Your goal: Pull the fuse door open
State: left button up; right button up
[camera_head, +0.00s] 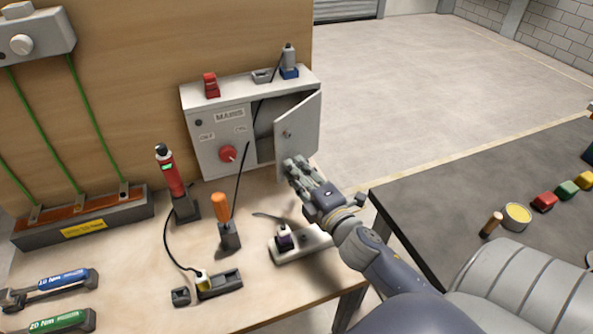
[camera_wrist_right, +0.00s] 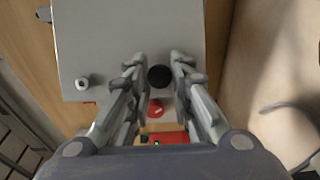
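The fuse door (camera_head: 300,125) is a light grey panel on the right of the grey MAINS box (camera_head: 222,140). It stands partly open, swung out from the box, with a dark gap at its left. My right gripper (camera_head: 291,168) is at the door's lower part, near its free edge. In the right wrist view, a round black knob (camera_wrist_right: 160,77) sits between the two fingertips, which close on it from both sides. The grey door face (camera_wrist_right: 130,40) fills the top of that view, with a small latch (camera_wrist_right: 82,83) to the left. My left gripper is not in view.
A red switch (camera_head: 228,153) is on the box front. An orange-handled screwdriver (camera_head: 220,207), a red tool (camera_head: 171,178) and a grey block with a plug (camera_head: 285,240) stand on the bench nearby. A dark table (camera_head: 440,195) is at right; the floor between is clear.

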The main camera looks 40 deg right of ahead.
jog(key=o, duration=0.3)
jog(key=s+a, duration=0.1)
jog(key=s, duration=1.1)
